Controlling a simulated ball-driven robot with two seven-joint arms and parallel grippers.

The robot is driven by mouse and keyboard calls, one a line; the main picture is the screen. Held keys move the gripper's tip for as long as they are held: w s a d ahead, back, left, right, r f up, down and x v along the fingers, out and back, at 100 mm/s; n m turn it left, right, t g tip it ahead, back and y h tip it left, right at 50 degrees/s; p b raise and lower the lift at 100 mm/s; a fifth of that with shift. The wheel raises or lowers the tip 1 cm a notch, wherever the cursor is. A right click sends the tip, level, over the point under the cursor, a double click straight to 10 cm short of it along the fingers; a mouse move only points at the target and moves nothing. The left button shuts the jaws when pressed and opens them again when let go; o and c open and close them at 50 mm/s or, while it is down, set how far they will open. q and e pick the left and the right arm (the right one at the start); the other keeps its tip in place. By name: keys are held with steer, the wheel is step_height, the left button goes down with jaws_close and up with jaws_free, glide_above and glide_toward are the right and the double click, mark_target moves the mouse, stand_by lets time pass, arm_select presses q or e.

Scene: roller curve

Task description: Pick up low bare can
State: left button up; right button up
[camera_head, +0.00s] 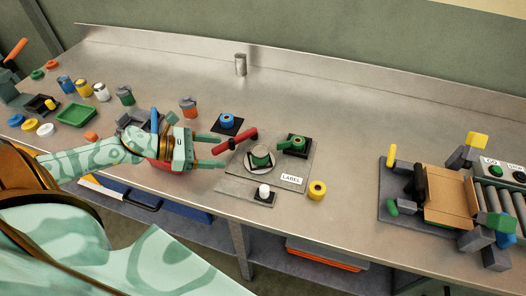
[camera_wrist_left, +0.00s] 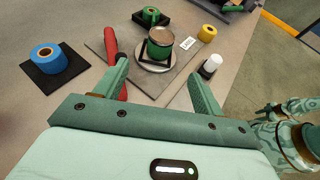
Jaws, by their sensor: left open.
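A low can (camera_head: 261,155) with a metal top and greenish sides stands upright on a round plate of the grey labelling board. It also shows in the left wrist view (camera_wrist_left: 161,42), straight ahead between the finger lines. My left gripper (camera_head: 222,151) is open and empty, left of the can and apart from it. In the left wrist view its fingers (camera_wrist_left: 160,76) stand spread on the near side of the can. A bare metal can (camera_head: 240,64) stands at the back of the bench.
A red-handled tool (camera_head: 235,141) lies left of the low can, close to the upper finger. A green roll (camera_head: 298,142), yellow roll (camera_head: 317,190), blue roll (camera_head: 227,119) and white-topped piece (camera_head: 264,191) surround it. An open carton (camera_head: 450,196) stands right. Bench between board and carton is clear.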

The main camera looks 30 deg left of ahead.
mark_target(260, 154)
arm_select(q)
steer(key=x, duration=0.4)
steer(key=shift+w+d+f, duration=0.1)
steer(key=shift+w+d, duration=0.05)
steer(key=shift+w, duration=0.25)
steer(key=x, duration=0.3)
steer(key=shift+w+d+f, duration=0.25)
steer(key=shift+w+d, duration=0.05)
steer(key=shift+d, duration=0.1)
steer(key=x, duration=0.5)
steer(key=shift+d, duration=0.1)
steer(key=c, duration=1.1)
arm_select(e)
steer(key=shift+d+f, duration=0.1)
steer(key=shift+f, duration=0.05)
